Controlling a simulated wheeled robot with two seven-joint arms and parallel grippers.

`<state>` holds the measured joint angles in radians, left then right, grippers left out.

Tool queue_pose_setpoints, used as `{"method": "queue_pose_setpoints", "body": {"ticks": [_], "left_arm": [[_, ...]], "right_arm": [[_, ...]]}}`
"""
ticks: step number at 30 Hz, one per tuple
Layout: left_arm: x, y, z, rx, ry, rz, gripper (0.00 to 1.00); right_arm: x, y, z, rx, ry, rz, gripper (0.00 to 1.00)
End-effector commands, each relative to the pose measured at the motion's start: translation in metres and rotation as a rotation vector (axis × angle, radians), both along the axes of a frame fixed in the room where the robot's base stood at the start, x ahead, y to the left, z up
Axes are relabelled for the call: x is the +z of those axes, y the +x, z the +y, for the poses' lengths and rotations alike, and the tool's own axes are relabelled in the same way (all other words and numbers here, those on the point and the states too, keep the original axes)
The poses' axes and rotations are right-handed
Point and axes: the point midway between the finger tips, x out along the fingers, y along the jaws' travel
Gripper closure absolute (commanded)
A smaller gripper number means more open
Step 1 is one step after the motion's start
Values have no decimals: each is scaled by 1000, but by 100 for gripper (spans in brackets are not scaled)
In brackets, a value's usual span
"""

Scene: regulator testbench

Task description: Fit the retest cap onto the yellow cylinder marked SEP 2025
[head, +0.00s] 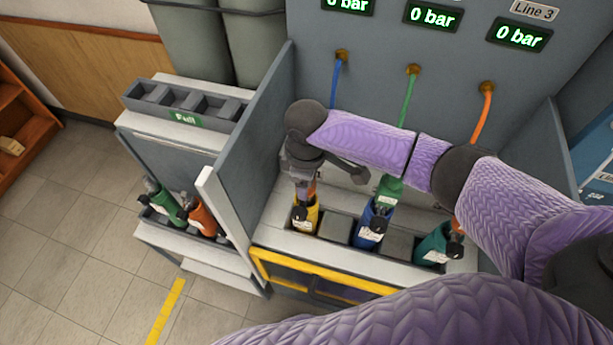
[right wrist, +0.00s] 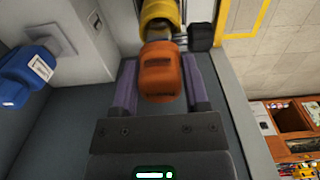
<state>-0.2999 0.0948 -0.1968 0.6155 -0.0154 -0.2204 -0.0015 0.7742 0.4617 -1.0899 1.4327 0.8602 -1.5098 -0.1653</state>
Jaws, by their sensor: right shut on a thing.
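The yellow cylinder (head: 306,219) stands in the leftmost slot of the bench rack, with a white label too small to read. Its yellow body (right wrist: 160,12), metal valve and black knob (right wrist: 201,37) also show in the right wrist view. My right gripper (head: 304,184) is above this cylinder. It is shut on an orange cap (right wrist: 160,78), which lies between its two purple fingers. The cap is in line with the cylinder's valve end and very close to it; I cannot tell whether they touch. My left gripper is not in view.
A blue cylinder (head: 374,225) and a teal cylinder (head: 436,245) stand in the same rack. A grey partition (head: 250,130) rises to the left. Beyond it are a lower rack with green (head: 164,203) and orange (head: 201,216) cylinders and an empty "Full" rack (head: 187,120).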

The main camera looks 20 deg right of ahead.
Motion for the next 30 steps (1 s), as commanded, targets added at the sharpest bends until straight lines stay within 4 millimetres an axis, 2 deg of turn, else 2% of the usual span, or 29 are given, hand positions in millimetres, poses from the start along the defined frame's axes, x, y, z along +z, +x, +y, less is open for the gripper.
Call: {"method": "queue_pose_setpoints", "body": {"ticks": [6,7,12,13,20,23,30], "left_arm": [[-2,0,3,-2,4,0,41],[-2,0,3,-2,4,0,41],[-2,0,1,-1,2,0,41],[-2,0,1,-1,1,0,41],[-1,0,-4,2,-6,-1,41],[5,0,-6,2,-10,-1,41],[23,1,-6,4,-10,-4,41]], "right_arm": [[-4,0,0,0,0,0,99],[-4,0,0,0,0,0,40],[-3,0,0,0,0,0,4],[-3,0,0,0,0,0,1],[-2,0,0,0,0,0,1],[15,1,0,-1,2,-3,1],[76,1,0,0,0,-5,1]]}}
